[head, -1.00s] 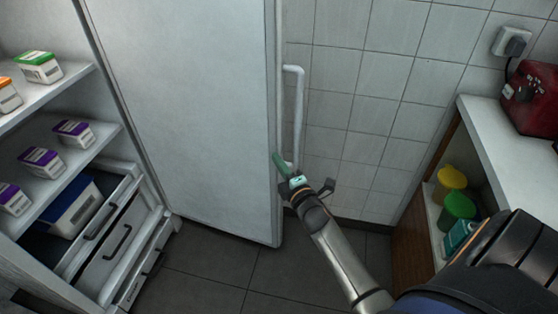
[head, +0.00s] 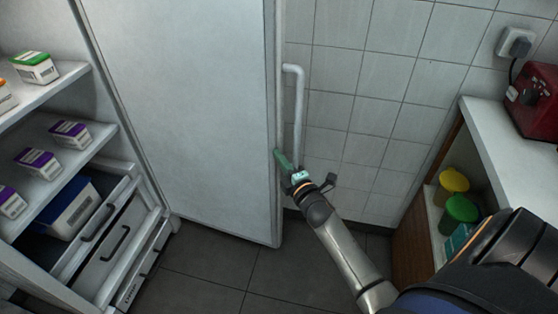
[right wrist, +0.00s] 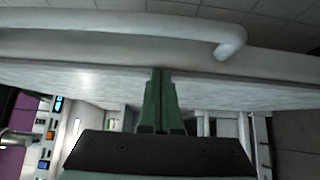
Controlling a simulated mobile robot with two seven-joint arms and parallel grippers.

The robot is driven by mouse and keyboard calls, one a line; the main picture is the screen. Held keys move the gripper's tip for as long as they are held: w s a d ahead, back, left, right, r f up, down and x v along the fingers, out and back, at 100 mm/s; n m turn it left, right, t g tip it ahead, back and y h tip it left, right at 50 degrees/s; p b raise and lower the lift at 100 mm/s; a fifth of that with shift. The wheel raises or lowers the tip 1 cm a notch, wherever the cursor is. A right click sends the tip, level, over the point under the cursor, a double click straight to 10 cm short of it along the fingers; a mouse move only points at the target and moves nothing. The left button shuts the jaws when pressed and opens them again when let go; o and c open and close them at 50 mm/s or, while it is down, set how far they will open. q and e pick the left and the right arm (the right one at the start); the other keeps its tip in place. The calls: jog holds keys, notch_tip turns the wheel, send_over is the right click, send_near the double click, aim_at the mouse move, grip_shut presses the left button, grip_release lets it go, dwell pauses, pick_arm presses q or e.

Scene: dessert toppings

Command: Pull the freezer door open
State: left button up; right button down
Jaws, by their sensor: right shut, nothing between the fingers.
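The freezer door (head: 190,110) stands wide open, swung out to the right of the freezer body, with its inner face toward me. Its white bar handle (head: 296,110) is on the far side, beyond the door's free edge. My right gripper (head: 283,162) is at that free edge, near the lower end of the handle. In the right wrist view the gripper's green fingers (right wrist: 158,100) are shut with nothing between them, by the door edge; the handle (right wrist: 120,24) runs across the top, apart from them. My left gripper is not in view.
Cartons (head: 70,134) stand on the freezer shelves (head: 62,160) at left, above drawers (head: 115,245). A counter (head: 500,150) at right holds a red appliance (head: 532,98), with yellow and green tubs (head: 459,208) below. A tiled wall (head: 370,110) is behind the door.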

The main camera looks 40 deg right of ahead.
pick_arm(q)
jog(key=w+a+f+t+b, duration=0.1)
jog(key=b, duration=0.2)
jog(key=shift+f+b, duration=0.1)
jog(key=shift+b, duration=0.2)
pick_arm(e)
jog(key=w+d+n+y, duration=0.1)
jog(key=w+d, duration=0.6)
jog(key=d, duration=0.3)
jog(key=shift+y, duration=0.3)
jog(key=shift+s, duration=0.1)
